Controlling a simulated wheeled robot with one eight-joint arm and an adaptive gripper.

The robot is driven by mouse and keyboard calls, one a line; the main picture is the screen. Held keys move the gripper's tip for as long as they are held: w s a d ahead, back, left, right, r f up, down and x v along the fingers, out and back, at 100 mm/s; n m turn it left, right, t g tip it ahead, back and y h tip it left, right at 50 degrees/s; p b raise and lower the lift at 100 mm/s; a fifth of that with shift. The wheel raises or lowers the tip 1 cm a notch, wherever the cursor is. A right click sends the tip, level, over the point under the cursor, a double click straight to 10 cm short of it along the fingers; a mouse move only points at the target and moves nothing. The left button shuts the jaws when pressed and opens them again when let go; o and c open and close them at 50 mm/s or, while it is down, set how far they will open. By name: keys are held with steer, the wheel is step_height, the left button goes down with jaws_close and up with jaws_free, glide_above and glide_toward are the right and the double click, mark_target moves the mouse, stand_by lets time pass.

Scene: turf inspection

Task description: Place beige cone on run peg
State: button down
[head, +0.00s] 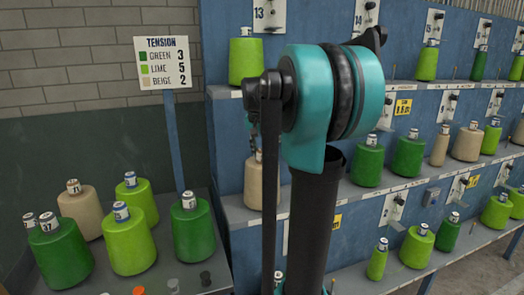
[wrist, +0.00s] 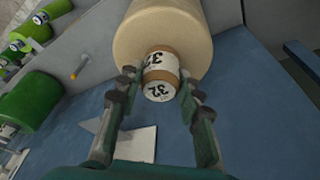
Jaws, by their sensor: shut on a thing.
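In the wrist view a beige cone (wrist: 178,30) fills the top middle, its tube end marked 32 (wrist: 160,75) toward the camera. My gripper (wrist: 158,82) has a finger on each side of that tube and is shut on it. The cone's far end and whatever is under it are out of frame. A thin orange peg (wrist: 80,67) stands left of the cone in the wrist view. I cannot tell which peg is the run peg.
A tension sign (head: 163,62) reads green 3, lime 5, beige 2. Green, lime and beige cones crowd the left table (head: 190,262), with small orange and grey pegs at its front. The blue rack (head: 225,150) holds several cones close together. A green cone (wrist: 30,105) is left in the wrist view.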

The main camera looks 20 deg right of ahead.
steer(key=c, duration=1)
jaws_free()
steer(key=shift+f, duration=0.1)
steer(key=v, duration=1.2)
